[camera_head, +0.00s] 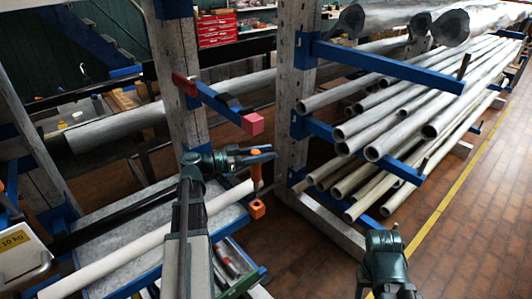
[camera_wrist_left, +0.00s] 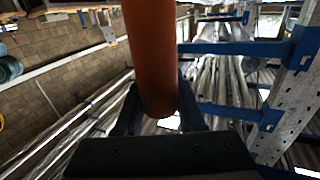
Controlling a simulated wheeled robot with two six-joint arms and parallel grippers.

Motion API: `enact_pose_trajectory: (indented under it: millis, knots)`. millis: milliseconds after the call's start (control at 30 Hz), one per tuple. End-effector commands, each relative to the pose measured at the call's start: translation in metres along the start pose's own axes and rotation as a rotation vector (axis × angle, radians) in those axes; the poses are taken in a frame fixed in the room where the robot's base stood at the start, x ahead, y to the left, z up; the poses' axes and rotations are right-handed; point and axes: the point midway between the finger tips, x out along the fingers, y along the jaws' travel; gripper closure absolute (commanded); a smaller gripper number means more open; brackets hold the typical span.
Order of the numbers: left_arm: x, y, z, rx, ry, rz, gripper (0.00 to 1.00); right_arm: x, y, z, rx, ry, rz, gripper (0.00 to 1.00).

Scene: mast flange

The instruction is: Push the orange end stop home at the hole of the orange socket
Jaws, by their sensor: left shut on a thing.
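The orange end stop (camera_head: 256,172) is an upright orange peg. My left gripper (camera_head: 262,154) is shut on its upper part. The left wrist view shows it as a thick orange-brown cylinder (camera_wrist_left: 150,50) between the two fingers (camera_wrist_left: 158,110). The orange socket (camera_head: 257,209) is a small block at the end of a low blue arm, just below the peg. The peg's lower end is close above the socket; I cannot tell whether it is in the hole. The hole is not clearly visible. My right arm shows at the lower right, its fingers not clearly visible.
A white pipe (camera_head: 150,240) lies on the low rack and ends close to the peg. A blue arm with a pink-red end block (camera_head: 253,123) is above the left gripper. A rack of grey pipes (camera_head: 400,110) stands on the right. Brown floor is open at the lower right.

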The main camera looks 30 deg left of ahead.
Motion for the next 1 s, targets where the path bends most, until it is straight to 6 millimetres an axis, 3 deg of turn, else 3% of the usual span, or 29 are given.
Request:
enact_pose_trajectory:
  millis: [267, 733, 1000]
  knots:
    - [-0.001, 0.000, 0.011, 0.000, 0.001, -0.001, 1.00, 0.011, -0.001, -0.001, 0.000, 0.000, 0.000, 0.50]
    - [-0.001, 0.000, 0.052, 0.000, 0.001, -0.001, 1.00, 0.052, -0.005, -0.003, 0.000, 0.000, 0.000, 0.50]
    - [-0.001, 0.000, 0.059, 0.000, 0.001, -0.001, 1.00, 0.058, -0.005, -0.004, 0.000, 0.000, 0.000, 0.50]
